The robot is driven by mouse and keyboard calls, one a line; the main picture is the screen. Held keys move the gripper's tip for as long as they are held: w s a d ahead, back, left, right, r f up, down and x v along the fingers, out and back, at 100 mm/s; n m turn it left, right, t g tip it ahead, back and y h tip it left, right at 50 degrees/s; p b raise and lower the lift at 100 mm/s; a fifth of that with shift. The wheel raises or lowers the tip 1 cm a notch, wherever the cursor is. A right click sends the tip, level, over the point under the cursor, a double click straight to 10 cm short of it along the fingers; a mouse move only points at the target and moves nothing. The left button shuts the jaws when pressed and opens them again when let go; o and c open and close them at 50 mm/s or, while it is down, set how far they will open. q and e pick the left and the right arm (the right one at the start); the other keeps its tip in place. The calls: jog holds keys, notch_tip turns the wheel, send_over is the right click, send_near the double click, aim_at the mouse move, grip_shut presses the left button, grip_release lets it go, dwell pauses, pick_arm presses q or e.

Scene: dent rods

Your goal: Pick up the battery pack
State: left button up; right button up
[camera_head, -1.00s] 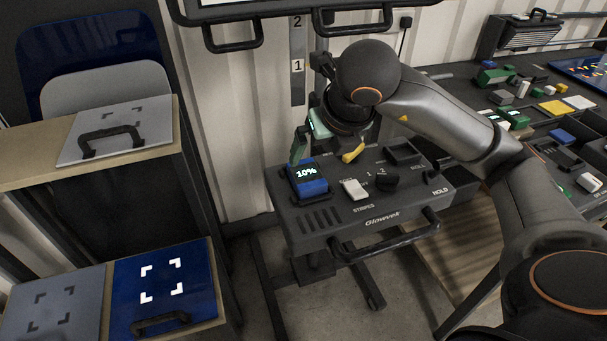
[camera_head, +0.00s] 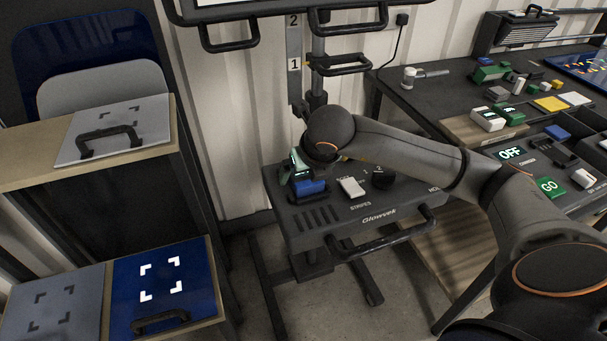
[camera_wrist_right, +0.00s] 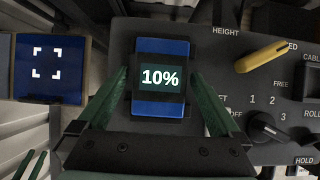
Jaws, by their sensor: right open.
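The battery pack (camera_head: 311,187) is a blue block at the left end of the dark Glowvek console's top. In the right wrist view the battery pack (camera_wrist_right: 160,108) shows a dark band reading 10%. My right gripper (camera_head: 299,164) is over it, partly hiding it. In the right wrist view the right gripper (camera_wrist_right: 160,76) is open, one green finger on each side of the pack; the fingers look apart from it, though contact lower down is hard to judge. Two green strips at the wrist view's lower left resemble the left gripper's fingers; their state is unclear.
The console (camera_head: 375,218) has a white switch (camera_head: 351,187), a black knob (camera_head: 383,178) and a front handle. A yellow lever (camera_wrist_right: 262,56) stands right of the pack. A shelf with a blue panel (camera_head: 190,270) is at left, a cluttered bench at right.

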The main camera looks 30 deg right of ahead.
jog(key=shift+r, duration=0.1)
grip_shut()
dwell(0.8)
